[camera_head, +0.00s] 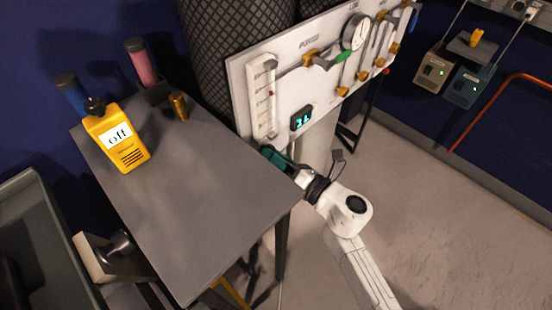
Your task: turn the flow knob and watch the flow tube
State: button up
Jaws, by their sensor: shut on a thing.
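The flow tube (263,98) is a pale upright tube with dark scale marks at the left end of the white panel. A small red mark shows near its middle; I cannot tell the exact level. My gripper (274,156) is at the foot of the tube, against the panel's lower left corner. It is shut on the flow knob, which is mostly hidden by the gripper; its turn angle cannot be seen. A small display (302,117) with cyan digits, too small to read surely, sits right of the tube.
The white panel (290,84) also carries a round gauge (356,32) and several brass valves. Open floor (440,225) lies right.

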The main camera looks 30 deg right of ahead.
jog(key=n+b, duration=0.1)
jog(key=n, duration=0.4)
jog(key=shift+d+n+g, duration=0.15)
jog(key=shift+n+g, duration=0.15)
jog(key=shift+n, duration=0.1)
dwell(0.3)
jog(key=o, duration=1)
jog(key=v, duration=1)
jog(key=shift+s+d, duration=0.1)
jog(key=shift+s, duration=0.25)
